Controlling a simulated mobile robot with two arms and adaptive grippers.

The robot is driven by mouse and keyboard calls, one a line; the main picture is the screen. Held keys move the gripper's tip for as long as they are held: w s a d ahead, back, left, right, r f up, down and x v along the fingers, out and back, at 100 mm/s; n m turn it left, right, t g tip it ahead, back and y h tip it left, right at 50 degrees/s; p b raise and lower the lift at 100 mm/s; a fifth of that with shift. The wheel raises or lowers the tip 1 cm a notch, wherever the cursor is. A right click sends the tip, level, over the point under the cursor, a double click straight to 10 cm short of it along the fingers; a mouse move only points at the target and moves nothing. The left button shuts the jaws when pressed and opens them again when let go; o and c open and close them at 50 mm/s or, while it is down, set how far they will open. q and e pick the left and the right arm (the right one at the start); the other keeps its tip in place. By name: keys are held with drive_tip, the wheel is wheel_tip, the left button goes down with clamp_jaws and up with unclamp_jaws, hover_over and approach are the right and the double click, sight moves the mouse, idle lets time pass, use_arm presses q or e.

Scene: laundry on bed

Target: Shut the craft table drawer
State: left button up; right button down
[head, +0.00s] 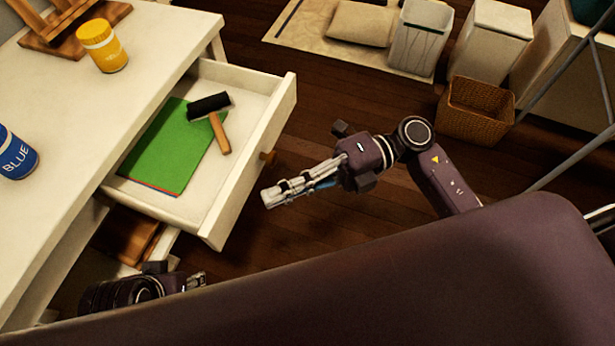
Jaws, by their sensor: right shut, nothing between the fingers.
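The white craft table (95,95) stands at the left in the head view. Its drawer (250,165) is pulled out, with a wooden knob (268,157) on its front. Green paper (165,148) and a black roller (208,106) with a wooden handle lie inside. My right gripper (268,198) is shut and empty, in front of the drawer face, near the knob and apart from it as far as I can see. My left gripper (196,281) is low at the lower left, below the drawer; its fingers are partly hidden by my own body.
A yellow jar (102,46) and a blue paint jar (14,155) stand on the tabletop. A wooden stand (65,22) is at the back. A wicker basket (475,110), white bins (420,38) and a cushion (361,22) are at the upper right.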

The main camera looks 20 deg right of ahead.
sight(234, 192)
use_arm(q)
drive_tip(key=shift+f, duration=0.25)
use_arm(e)
drive_tip(key=shift+w+a, duration=0.6)
drive_tip(key=shift+a, duration=0.3)
drive_tip(key=shift+w+a, duration=0.6)
drive_tip(key=shift+a, duration=0.25)
drive_tip(key=shift+a, duration=0.1)
